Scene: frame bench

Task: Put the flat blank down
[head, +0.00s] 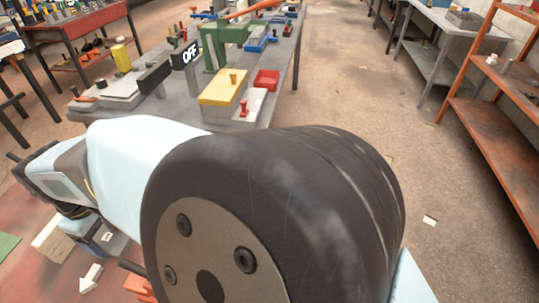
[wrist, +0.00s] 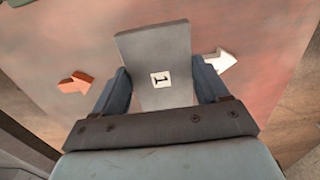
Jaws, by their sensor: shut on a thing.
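The flat blank (wrist: 154,50) is a grey plate with a white tag marked 1. In the wrist view it sits between the two dark blue fingers of my gripper (wrist: 160,92), which is shut on it. Its far end sticks out past the fingertips. I cannot tell whether the blank touches the surface.
A white arrow (wrist: 221,61) and an orange arrow (wrist: 75,83) lie on the reddish surface (wrist: 245,22) on either side of the blank. In the head view a grey bench (head: 140,112) holds a yellow-topped block (head: 222,88) and a red tray (head: 266,79). An orange shelf (head: 500,120) stands right.

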